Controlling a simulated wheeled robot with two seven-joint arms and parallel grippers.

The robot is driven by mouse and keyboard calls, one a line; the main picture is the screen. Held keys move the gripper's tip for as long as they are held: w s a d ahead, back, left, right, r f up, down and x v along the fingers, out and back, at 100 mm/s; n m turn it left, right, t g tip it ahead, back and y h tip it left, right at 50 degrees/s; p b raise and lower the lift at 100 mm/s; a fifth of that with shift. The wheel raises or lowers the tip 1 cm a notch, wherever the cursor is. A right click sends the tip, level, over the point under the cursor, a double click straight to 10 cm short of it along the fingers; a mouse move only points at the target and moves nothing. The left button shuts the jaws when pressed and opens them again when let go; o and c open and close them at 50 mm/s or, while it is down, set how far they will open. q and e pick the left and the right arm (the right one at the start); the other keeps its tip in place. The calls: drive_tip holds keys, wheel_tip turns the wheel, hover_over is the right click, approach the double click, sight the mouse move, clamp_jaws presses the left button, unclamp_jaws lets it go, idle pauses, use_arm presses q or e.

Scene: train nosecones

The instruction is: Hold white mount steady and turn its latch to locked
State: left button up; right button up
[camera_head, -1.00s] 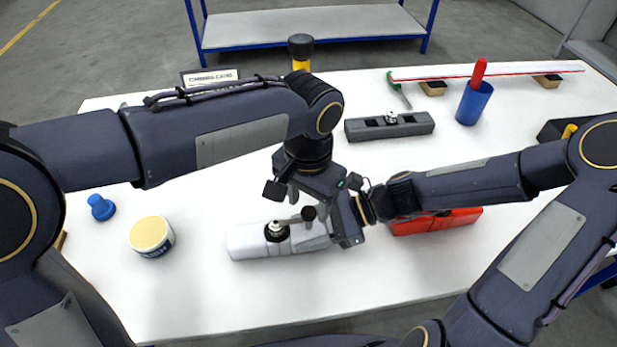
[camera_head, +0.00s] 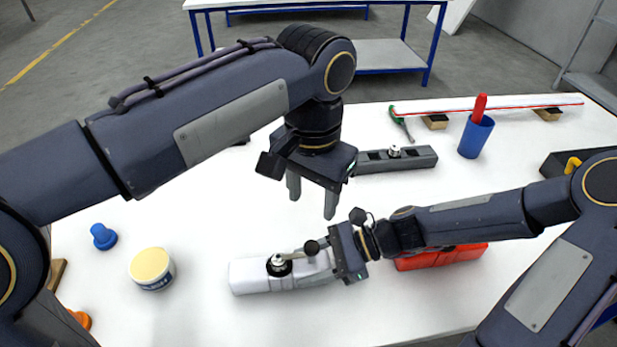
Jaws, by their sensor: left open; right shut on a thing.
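The white mount (camera_head: 250,276) lies on the white table in the front middle. Its latch (camera_head: 279,264) is a round metal knob on a dark base on top, with a lever and dark ball (camera_head: 311,247) towards the right. My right gripper (camera_head: 325,262) is shut on the mount's right end, and its body covers that end. My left gripper (camera_head: 311,205) is open and empty, fingers pointing down, above and behind the mount and apart from it. The exact latch angle is hard to read.
A red mount (camera_head: 440,258) lies under my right forearm. A grey mount (camera_head: 410,160) lies behind. A blue cup (camera_head: 476,136) with a red handle stands back right. A tub (camera_head: 151,268) and a blue knob (camera_head: 103,237) stand on the left. The table front is clear.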

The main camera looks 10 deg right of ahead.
drive_tip(key=o, duration=1.2)
drive_tip(key=shift+c, duration=0.2)
